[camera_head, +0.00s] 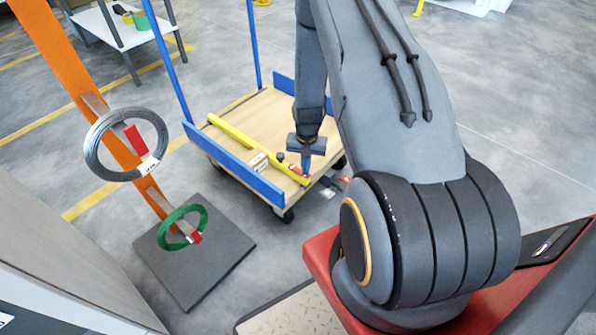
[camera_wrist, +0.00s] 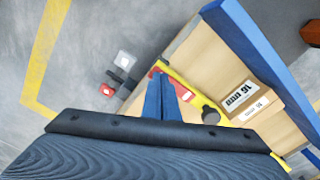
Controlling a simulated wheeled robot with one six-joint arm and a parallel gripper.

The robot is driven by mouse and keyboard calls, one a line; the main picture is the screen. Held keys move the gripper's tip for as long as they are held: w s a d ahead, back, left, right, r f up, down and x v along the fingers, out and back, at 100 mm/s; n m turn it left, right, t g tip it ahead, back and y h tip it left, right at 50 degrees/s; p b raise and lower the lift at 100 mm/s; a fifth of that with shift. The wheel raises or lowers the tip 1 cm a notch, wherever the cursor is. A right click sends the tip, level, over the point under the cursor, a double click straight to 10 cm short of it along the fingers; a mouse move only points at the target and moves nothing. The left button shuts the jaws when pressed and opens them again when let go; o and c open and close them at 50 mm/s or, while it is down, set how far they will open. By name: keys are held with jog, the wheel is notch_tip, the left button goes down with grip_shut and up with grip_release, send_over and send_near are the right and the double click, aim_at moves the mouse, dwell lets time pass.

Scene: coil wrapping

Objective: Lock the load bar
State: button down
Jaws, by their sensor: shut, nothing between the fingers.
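The yellow load bar (camera_head: 238,138) lies across the wooden deck of the blue-railed cart (camera_head: 262,189). In the wrist view the blue fingertips (camera_wrist: 160,78) lie over or against the red part. I cannot tell whether they touch it.
An orange post (camera_head: 74,62) on a dark base plate (camera_head: 222,254) bears a grey coil (camera_head: 89,151) and a green coil (camera_head: 161,237). A small dark and red item (camera_head: 345,179) shows beyond the cart's edge. Grey floor is open behind the cart.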

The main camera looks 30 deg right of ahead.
jog(key=shift+f, duration=0.3)
jog(key=shift+r+p, duration=2.3)
jog(key=shift+r, duration=1.25)
